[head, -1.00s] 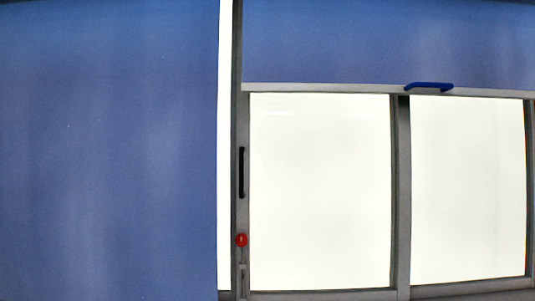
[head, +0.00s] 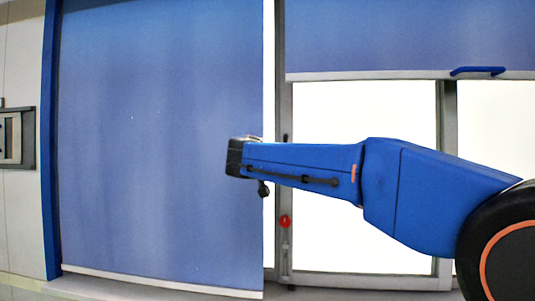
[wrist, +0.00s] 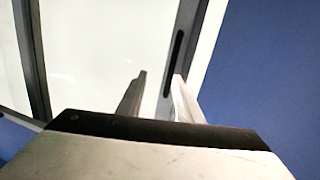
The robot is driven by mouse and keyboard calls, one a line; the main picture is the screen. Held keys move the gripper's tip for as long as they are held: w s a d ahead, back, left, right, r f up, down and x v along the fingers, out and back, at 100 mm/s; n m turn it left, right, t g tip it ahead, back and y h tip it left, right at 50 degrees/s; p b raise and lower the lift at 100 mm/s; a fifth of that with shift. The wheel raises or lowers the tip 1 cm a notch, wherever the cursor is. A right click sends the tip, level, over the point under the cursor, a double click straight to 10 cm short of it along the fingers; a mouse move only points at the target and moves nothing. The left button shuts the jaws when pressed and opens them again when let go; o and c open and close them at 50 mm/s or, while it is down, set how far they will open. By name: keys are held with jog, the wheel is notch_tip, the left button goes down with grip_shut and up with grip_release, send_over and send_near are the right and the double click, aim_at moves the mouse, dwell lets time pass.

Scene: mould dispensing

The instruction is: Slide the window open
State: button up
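The sliding window's bright pane (head: 350,112) sits in a grey metal frame (head: 445,116) in the head view. Its dark upright handle shows in the wrist view (wrist: 174,60) on the grey side stile (wrist: 184,35). In the head view my arm hides most of the handle. My gripper (wrist: 159,78) points towards the window, with its two fingers apart and nothing seen between them. The right finger's tip is close to the handle's lower end in the picture; I cannot tell whether they touch. The fingers cannot be made out in the head view.
A blue blind (head: 160,110) covers the left opening. A shorter raised blind with a blue handle (head: 478,71) hangs above the window. A red knob (head: 285,221) is low on the stile. A grey wall fixture (head: 18,138) is at far left.

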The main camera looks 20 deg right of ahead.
notch_tip(320, 180, up, 3)
jog(key=w+a+t, duration=0.1)
jog(key=w+a, duration=0.1)
jog(key=w, duration=0.1)
jog(key=x, duration=1.6)
jog(key=shift+w+d+r, duration=0.1)
jog(key=shift+d+r, duration=0.1)
jog(key=shift+d, duration=0.2)
grip_shut()
